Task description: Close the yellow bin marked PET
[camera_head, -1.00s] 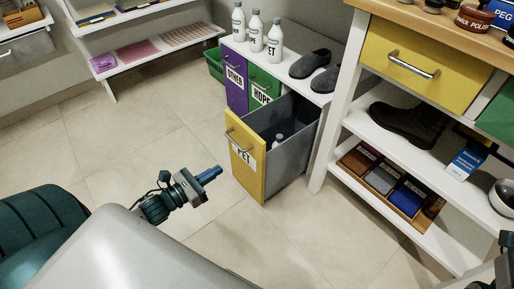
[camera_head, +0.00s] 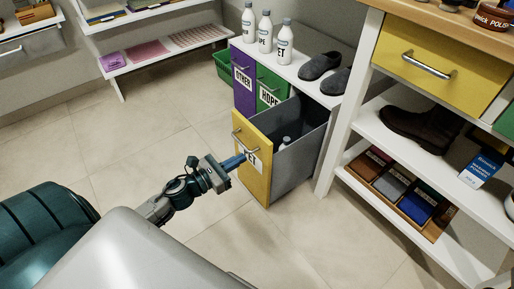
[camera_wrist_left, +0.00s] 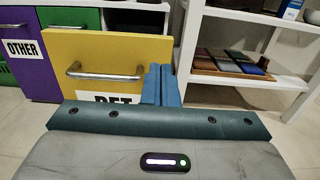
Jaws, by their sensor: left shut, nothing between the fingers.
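The yellow PET bin (camera_head: 254,176) is pulled out of the cabinet, and its grey inside shows behind the yellow front. A white bottle (camera_head: 285,143) stands inside it. In the left wrist view the yellow front (camera_wrist_left: 105,55) fills the upper left, with its metal handle (camera_wrist_left: 105,75) and the PET label partly hidden by my wrist. My left gripper (camera_head: 240,160) is shut and empty, its blue fingers in front of the yellow front near the label. In the left wrist view the fingers (camera_wrist_left: 161,84) overlap the front's right edge; I cannot tell whether they touch it. My right gripper is not clearly visible.
Purple OTHER (camera_head: 243,82) and green HDPE (camera_head: 271,90) bins are shut beside it. Bottles and dark shoes (camera_head: 320,65) stand on the cabinet top. A white shelf unit (camera_head: 400,215) with a yellow drawer stands at right. The floor at left is clear.

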